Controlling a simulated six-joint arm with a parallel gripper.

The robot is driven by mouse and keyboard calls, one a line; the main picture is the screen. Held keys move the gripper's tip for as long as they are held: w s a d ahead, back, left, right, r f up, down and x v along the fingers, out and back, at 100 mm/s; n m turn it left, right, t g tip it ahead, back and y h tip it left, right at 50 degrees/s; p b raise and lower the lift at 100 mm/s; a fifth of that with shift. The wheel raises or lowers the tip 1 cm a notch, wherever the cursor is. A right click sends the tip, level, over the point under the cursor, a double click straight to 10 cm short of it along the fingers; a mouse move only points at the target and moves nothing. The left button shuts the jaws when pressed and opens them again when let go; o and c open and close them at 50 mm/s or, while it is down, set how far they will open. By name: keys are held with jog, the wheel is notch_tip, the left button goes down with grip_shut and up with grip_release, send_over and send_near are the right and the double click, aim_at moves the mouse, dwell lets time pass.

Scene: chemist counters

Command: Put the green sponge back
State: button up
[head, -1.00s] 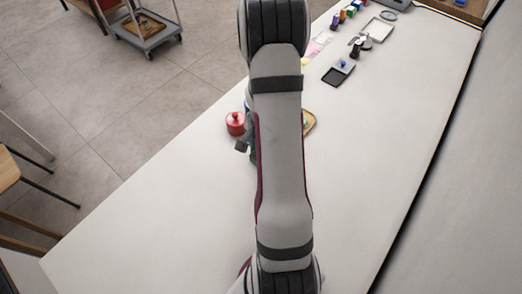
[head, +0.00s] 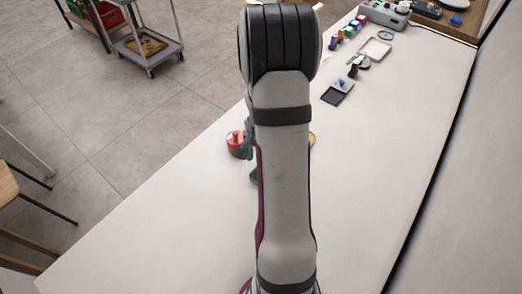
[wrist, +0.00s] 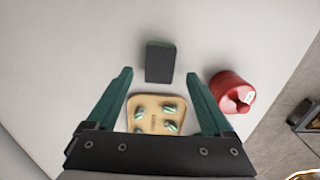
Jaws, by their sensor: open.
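In the wrist view a dark green block, the sponge (wrist: 160,62), lies on the white counter just beyond the fingertips. My gripper (wrist: 160,73) is open and empty, with its green fingers spread wide above the counter. A tan tray (wrist: 137,101) with several small green-and-white pieces shows between the fingers. The sponge lies apart from the tray. In the head view my arm hides most of this spot; a dark green patch (head: 254,177) at its left edge may be the sponge. Only a sliver of the tray (head: 312,139) shows there.
A red container (wrist: 233,92) stands right of the right finger; in the head view it is left of my arm (head: 236,146). Further along the counter are a black tray (head: 336,97) and several small items. The near counter is clear. A cart (head: 150,45) stands on the floor.

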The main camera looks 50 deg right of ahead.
notch_tip(320, 180, up, 7)
jog(key=a+r+n, duration=0.4)
jog(key=a+r, duration=0.2)
jog(key=a, duration=0.5)
jog(key=s+a+r+n+y, duration=0.1)
jog(key=s+a+n, duration=0.3)
jog(key=a, duration=0.5)
jog(key=s+a+r+n, duration=0.2)
jog(key=s+a+n, duration=0.2)
jog(key=s+a, duration=0.3)
jog(key=shift+a+r+y, duration=0.15)
jog(key=shift+a+y, duration=0.25)
jog(key=shift+a, duration=0.55)
jog(key=shift+s, duration=0.1)
